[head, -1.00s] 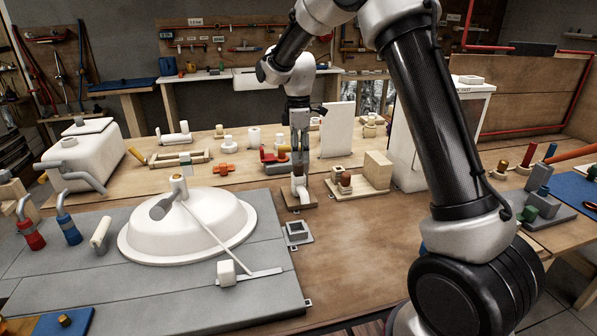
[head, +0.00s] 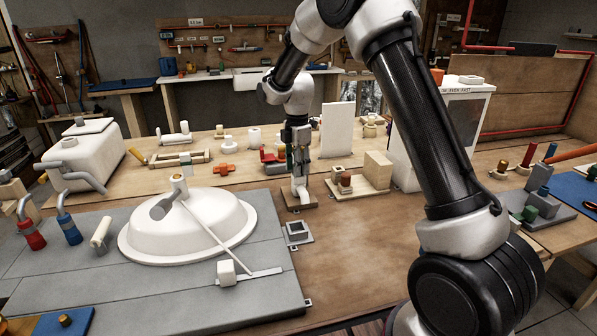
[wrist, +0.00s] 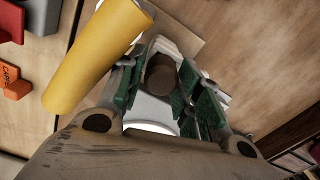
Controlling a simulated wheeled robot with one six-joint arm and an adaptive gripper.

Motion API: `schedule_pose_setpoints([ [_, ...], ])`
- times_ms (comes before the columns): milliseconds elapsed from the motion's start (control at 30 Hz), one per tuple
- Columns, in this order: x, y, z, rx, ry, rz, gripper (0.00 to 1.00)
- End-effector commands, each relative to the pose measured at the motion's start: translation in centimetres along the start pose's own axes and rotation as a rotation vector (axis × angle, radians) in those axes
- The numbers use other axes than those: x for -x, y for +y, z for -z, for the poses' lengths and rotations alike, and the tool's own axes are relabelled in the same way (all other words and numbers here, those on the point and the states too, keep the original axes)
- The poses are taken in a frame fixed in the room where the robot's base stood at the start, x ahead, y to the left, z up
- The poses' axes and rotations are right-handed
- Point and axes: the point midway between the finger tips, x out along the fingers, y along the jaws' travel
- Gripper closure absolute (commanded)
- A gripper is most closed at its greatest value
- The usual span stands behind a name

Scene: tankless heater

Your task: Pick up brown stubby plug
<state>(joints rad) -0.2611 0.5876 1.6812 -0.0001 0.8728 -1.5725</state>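The brown stubby plug (wrist: 161,74) shows in the wrist view as a dark brown round end between my fingers. Around and below it is a white fitting. In the head view a white elbow pipe (head: 300,189) stands on a small wooden base (head: 300,201). My gripper (head: 298,163) points down right over this pipe and hides the plug there. In the wrist view my gripper (wrist: 162,80) has its green-padded fingers apart, one on each side of the plug. The fingers are very close to it; firm contact is not clear.
A yellow cylinder (wrist: 95,62) lies close beside my left finger in the wrist view, with an orange block (wrist: 15,83) beyond it. A board with small blocks (head: 362,187) stands right of the pipe. A white basin (head: 205,235) is at left. The table front (head: 360,250) is clear.

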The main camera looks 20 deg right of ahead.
Motion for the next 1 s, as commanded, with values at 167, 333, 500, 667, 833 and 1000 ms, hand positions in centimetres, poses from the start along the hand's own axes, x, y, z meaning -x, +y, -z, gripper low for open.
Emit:
schedule_pose_setpoints([
  [167,-0.1,0.0,0.0,0.000,0.000,0.000,0.65],
  [333,0.0,0.0,0.0,-0.001,0.000,0.000,0.91],
  [500,0.0,0.0,0.0,-0.001,0.000,0.000,0.92],
  [667,0.4,0.1,0.0,-0.001,0.000,-0.002,0.92],
  [833,3.2,0.1,0.0,-0.001,0.000,-0.004,0.92],
  [1000,6.9,0.1,0.0,-0.001,0.000,-0.004,0.92],
])
